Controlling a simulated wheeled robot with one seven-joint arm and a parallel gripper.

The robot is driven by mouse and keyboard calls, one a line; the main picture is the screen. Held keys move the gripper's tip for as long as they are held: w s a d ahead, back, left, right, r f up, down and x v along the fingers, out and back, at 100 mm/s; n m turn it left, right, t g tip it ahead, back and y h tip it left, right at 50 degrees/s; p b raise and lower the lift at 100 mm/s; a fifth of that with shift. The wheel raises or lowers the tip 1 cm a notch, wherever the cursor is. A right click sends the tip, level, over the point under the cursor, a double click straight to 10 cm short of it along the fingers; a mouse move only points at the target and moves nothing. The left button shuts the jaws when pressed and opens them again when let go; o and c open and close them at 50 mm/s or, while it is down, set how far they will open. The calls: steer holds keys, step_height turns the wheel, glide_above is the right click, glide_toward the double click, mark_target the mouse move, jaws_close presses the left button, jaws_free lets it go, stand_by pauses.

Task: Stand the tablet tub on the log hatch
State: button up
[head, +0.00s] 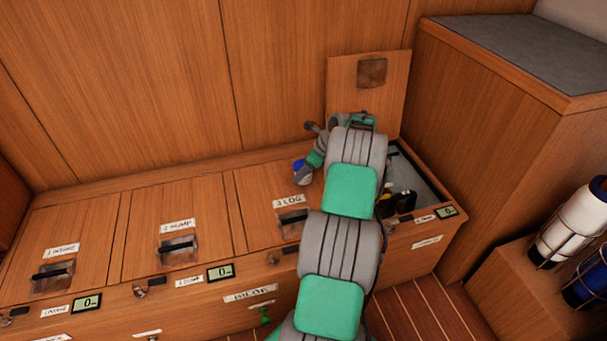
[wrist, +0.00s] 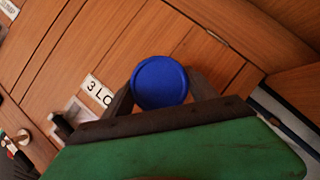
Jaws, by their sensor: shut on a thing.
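The tablet tub (head: 301,173) has a blue lid and a pale body. Its round blue lid (wrist: 160,82) fills the middle of the wrist view. My gripper (wrist: 161,92) is shut on the tub, with a dark finger on either side of it. The log hatch (head: 262,183) is a closed wooden lid labelled "3 LOG", with a dark latch near its front. The tub is over the hatch's right part in the head view. I cannot tell whether its base touches the wood. The label (wrist: 98,92) shows left of the tub in the wrist view.
Right of the log hatch, a locker stands open with its lid (head: 345,88) raised against the wall and dark items (head: 402,200) inside. Closed hatches (head: 165,225) lie to the left. A tall wooden cabinet (head: 480,130) stands at right. My arm hides part of the locker.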

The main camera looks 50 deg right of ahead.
steer(key=o, duration=1.5)
